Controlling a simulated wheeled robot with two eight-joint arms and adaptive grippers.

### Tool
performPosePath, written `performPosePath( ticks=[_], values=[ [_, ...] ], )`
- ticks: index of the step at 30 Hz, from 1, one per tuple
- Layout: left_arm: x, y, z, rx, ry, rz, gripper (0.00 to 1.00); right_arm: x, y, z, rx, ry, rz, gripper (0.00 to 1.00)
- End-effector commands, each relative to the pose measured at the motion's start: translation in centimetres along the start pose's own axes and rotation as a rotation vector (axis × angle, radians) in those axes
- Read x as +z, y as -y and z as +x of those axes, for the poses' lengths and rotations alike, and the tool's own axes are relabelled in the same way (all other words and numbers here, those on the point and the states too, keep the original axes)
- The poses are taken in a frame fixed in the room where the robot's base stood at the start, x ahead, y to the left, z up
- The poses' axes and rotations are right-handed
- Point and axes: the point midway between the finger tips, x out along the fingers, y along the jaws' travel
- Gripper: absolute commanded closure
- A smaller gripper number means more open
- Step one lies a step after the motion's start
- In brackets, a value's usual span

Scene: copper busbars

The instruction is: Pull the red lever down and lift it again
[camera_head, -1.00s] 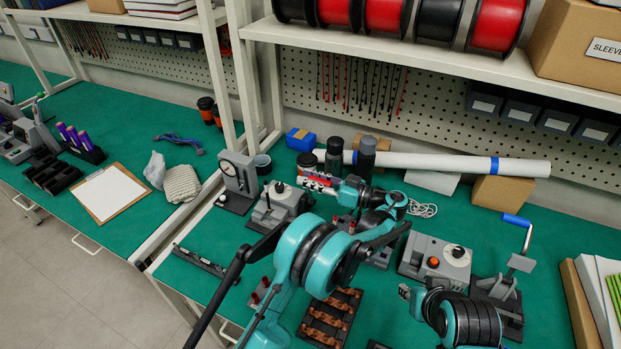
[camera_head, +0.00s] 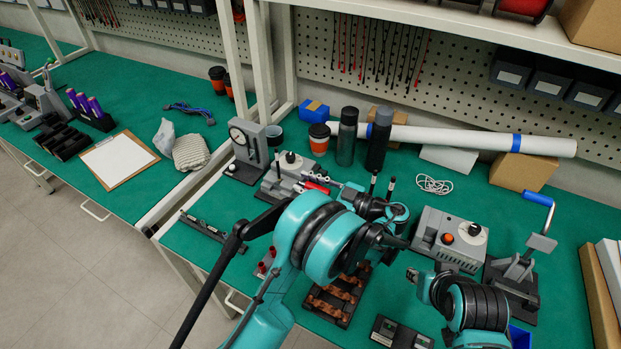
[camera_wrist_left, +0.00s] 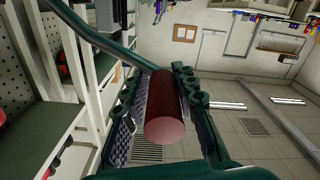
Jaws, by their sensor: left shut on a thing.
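The red lever's grip shows in the left wrist view as a dark red cylinder (camera_wrist_left: 168,108) between the two finger pads of my left gripper (camera_wrist_left: 163,112). My left gripper is shut on it. In the head view the red grip (camera_head: 316,187) shows small beside my left gripper (camera_head: 335,190), next to a grey bench device (camera_head: 288,174) with a black knob. My left arm hides part of the area, so the lever's joint and exact angle are hard to tell. My right gripper (camera_head: 412,276) is above the bench at the right; its jaws are too small to read.
A grey box with an orange button (camera_head: 446,239) and a crank stand with a blue handle (camera_head: 538,198) stand to the right. A tray of copper parts (camera_head: 337,297) sits in front.

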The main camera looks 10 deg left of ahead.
Motion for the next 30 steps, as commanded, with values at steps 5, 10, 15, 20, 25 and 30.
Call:
performPosePath(
  ticks=[5, 10, 15, 20, 25, 30],
  values=[
    [0.55, 0.45, -0.02, -0.001, 0.005, 0.005, 1.00, 0.19, 0.00, 0.28, 0.000, 0.000, 0.000, 0.69],
    [0.57, 0.49, -0.03, -0.001, 0.006, 0.006, 1.00, 0.19, 0.00, 0.28, 0.000, 0.000, 0.000, 0.69],
    [0.58, 0.46, -0.04, 0.000, 0.006, 0.007, 1.00, 0.19, 0.00, 0.27, 0.000, 0.000, 0.000, 0.69],
    [0.54, 0.44, -0.04, 0.000, 0.005, 0.006, 0.56, 0.19, 0.00, 0.27, 0.000, 0.000, 0.000, 0.69],
    [0.48, 0.44, -0.03, 0.000, 0.004, 0.004, 0.56, 0.18, 0.00, 0.26, 0.000, 0.000, 0.000, 0.69],
    [-0.24, 0.22, -0.02, 0.001, 0.003, 0.004, 0.56, 0.18, 0.00, 0.26, 0.000, 0.000, 0.000, 0.69]
  ],
)
